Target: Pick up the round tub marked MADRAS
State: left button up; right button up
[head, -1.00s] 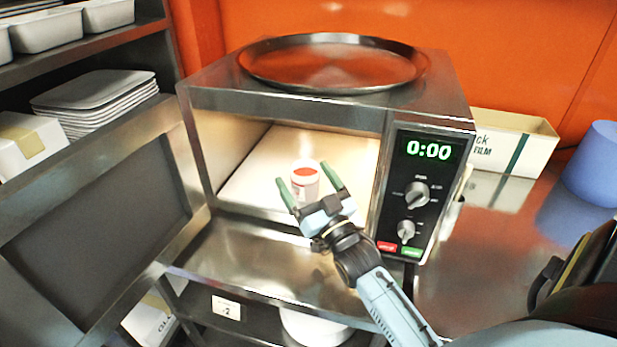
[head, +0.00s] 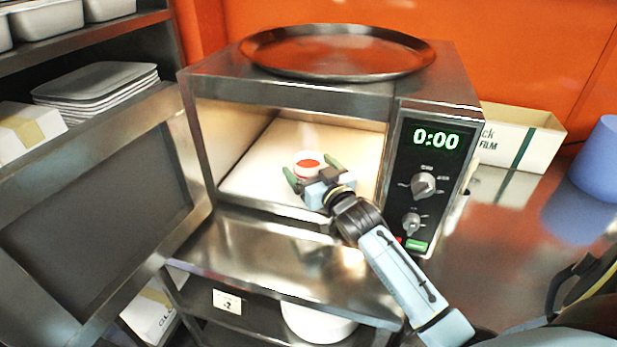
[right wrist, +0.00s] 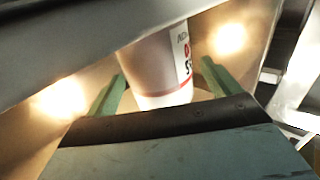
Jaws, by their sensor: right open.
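A small round white tub (head: 308,167) with a red top stands inside the open microwave (head: 392,95). In the right wrist view the tub (right wrist: 160,68) shows a white wall with a pink-red band; its lettering is cut off, so I cannot read MADRAS. My right gripper (head: 311,174) is open and reaches into the microwave from the front. Its green fingers stand on either side of the tub, with gaps visible in the right wrist view (right wrist: 163,76). The gripper hides the tub's lower front in the head view. My left gripper is not in view.
The microwave door (head: 95,215) hangs open at left. The microwave's top edge and side walls frame the opening closely. A round metal tray (head: 340,50) lies on top. A film box (head: 518,140) and a blue tub (head: 597,165) stand at right. The microwave floor around the tub is bare.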

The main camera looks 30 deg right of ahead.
jog(key=shift+w, duration=0.6)
jog(key=shift+r, duration=0.1)
jog(key=c, duration=1.4)
jog(key=shift+o, duration=0.2)
